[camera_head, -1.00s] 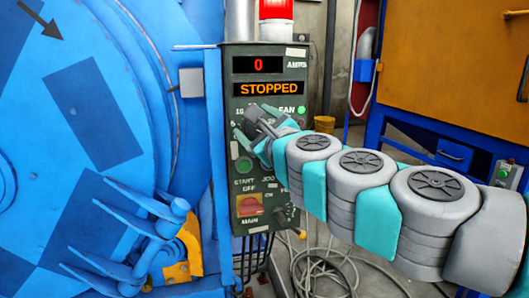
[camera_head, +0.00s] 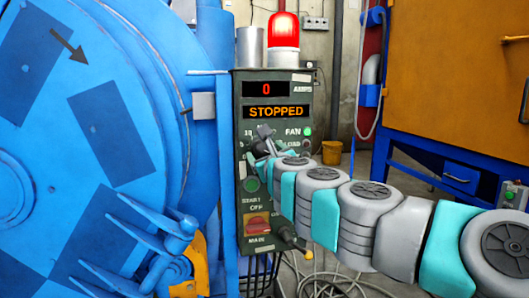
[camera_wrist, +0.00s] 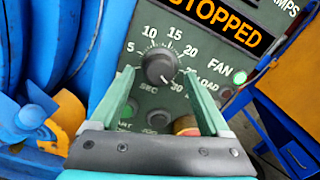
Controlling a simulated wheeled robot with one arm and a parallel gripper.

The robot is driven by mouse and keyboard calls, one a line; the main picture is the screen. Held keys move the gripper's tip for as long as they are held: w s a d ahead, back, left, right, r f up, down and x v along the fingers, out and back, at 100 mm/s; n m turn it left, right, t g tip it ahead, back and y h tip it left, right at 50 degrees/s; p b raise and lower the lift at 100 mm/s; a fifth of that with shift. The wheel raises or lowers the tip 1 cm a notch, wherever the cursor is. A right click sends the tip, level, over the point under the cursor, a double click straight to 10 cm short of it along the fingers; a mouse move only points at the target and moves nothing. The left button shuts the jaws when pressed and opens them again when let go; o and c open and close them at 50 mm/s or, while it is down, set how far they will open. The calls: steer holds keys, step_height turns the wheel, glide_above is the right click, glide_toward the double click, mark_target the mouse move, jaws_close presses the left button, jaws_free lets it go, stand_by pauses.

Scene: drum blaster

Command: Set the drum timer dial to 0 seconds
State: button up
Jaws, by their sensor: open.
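The timer dial (camera_wrist: 160,67) is a dark round knob on the green control panel (camera_head: 241,190), ringed by numbers 5, 10, 15, 20 and 30 with SEC below. In the head view my gripper (camera_head: 262,145) is in front of the panel and hides the dial. The display (camera_head: 276,112) reads STOPPED, and the one above it (camera_head: 266,89) reads 0.
The blue drum (camera_head: 100,110) stands left, an orange cabinet (camera_head: 450,90) right. A red beacon (camera_head: 284,30) tops the panel.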

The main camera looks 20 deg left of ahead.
steer(key=shift+w+a, duration=0.35)
steer(key=shift+w, duration=0.2)
jaws_close()
stand_by(0.4)
